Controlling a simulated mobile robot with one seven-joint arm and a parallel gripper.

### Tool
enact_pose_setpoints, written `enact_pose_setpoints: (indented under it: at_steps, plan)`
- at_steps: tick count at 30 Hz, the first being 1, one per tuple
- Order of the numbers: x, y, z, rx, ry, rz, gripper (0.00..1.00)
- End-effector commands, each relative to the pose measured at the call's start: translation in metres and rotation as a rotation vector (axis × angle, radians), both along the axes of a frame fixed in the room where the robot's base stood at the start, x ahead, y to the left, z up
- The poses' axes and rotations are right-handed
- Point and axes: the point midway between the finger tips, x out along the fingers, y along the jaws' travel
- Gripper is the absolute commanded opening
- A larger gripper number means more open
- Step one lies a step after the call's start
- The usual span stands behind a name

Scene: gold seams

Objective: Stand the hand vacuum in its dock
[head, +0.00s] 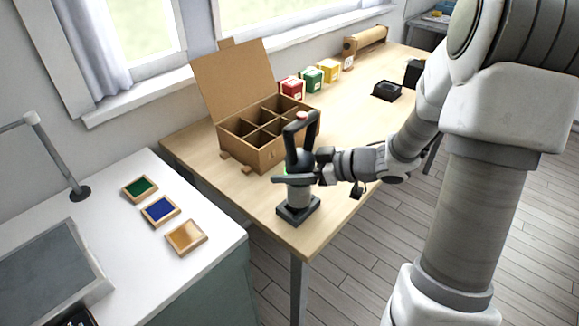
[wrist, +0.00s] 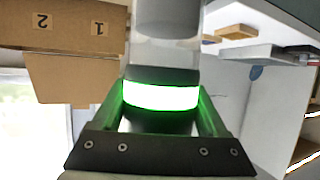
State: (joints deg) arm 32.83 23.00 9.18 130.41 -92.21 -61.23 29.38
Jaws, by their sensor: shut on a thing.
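The hand vacuum (head: 299,196) stands upright at the near corner of the wooden table, with a dark looped handle and a red spot on top. Its lower end is at the square black dock (head: 298,213); I cannot tell whether it is fully seated. My gripper (head: 294,179) reaches in from the right and is shut around the vacuum's body. In the wrist view the vacuum (wrist: 165,45) is between my fingers (wrist: 160,100), with a bright green glowing band. The dock is not visible there.
An open cardboard box with compartments (head: 244,158) stands close behind the vacuum. Red, green and yellow boxes (head: 311,79) and a black tray-like object (head: 387,90) are farther back. A white counter (head: 120,235) with small coloured trays is at left. The table's right middle is fairly clear.

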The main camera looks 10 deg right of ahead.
Motion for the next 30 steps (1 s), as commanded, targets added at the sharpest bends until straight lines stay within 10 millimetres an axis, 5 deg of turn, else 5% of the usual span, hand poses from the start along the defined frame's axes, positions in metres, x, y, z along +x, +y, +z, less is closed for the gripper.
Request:
enact_pose_setpoints:
  at_steps: [7, 8, 11, 30]
  plan:
    - [0.0, 0.0, 0.001, 0.001, -0.002, 0.0, 0.09]
    - [0.0, 0.0, 0.001, 0.001, -0.002, 0.0, 0.79]
    - [0.0, 0.0, 0.001, 0.001, -0.002, 0.0, 0.97]
    - [-0.008, -0.012, 0.009, -0.001, 0.002, -0.001, 1.0]
